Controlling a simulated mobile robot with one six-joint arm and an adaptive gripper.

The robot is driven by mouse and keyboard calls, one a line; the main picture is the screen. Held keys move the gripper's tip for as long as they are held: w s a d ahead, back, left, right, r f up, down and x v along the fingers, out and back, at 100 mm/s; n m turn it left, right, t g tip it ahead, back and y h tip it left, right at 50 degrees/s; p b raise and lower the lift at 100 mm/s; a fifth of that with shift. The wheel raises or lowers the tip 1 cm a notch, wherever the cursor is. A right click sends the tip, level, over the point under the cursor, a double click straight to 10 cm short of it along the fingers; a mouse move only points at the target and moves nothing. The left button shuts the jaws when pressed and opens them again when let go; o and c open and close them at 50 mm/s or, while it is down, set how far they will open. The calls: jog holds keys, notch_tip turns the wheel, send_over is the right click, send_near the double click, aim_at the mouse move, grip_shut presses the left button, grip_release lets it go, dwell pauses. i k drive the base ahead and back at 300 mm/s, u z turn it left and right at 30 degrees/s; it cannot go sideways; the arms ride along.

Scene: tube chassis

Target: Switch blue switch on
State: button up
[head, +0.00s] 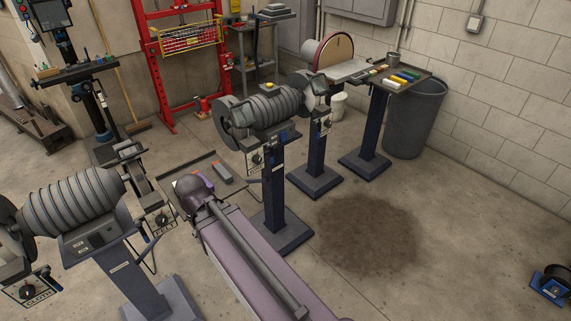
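No switch that I can clearly tell as blue shows in the head view. The knob positions are too small to read. My arm reaches up from the bottom centre toward the middle grinder's stand. My gripper is not in view.
Buffing machines (75,208) stand on pedestals at left and centre. A tray with bars (214,165) lies beyond my arm. A disc sander (333,55), side table (408,88) and grey bin (414,118) stand at the back. A blue-based item (550,283) is at lower right. The right floor is mostly clear.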

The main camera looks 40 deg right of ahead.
aim_at(283, 134)
jog(key=z, duration=0.85)
jog(key=k, duration=0.6)
jog(key=i, duration=0.6)
jog(key=z, duration=0.1)
